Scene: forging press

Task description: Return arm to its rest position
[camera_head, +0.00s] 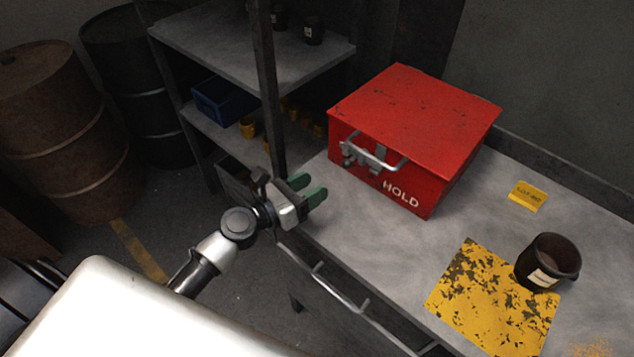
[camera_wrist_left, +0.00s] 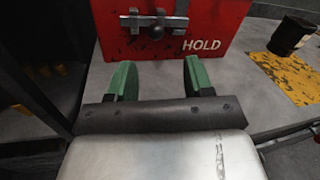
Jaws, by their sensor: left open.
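My left gripper (camera_head: 312,190) is at the left edge of the grey workbench, in front of the red box's left side. Its two green fingers are apart with nothing between them, as the left wrist view (camera_wrist_left: 155,78) also shows. The red box (camera_head: 415,110), marked HOLD, stands closed on the bench with a metal handle (camera_head: 375,158) on its front. The box front also shows in the left wrist view (camera_wrist_left: 180,30), just beyond the fingertips and apart from them. My right gripper is in neither view.
The bench (camera_head: 370,235) holds a worn yellow patch (camera_head: 480,300), a dark cup (camera_head: 548,262) with a label and a yellow tag (camera_head: 527,196). A drawer handle (camera_head: 340,292) juts from the bench front. A shelf rack (camera_head: 250,60) and barrels (camera_head: 65,130) stand at the left.

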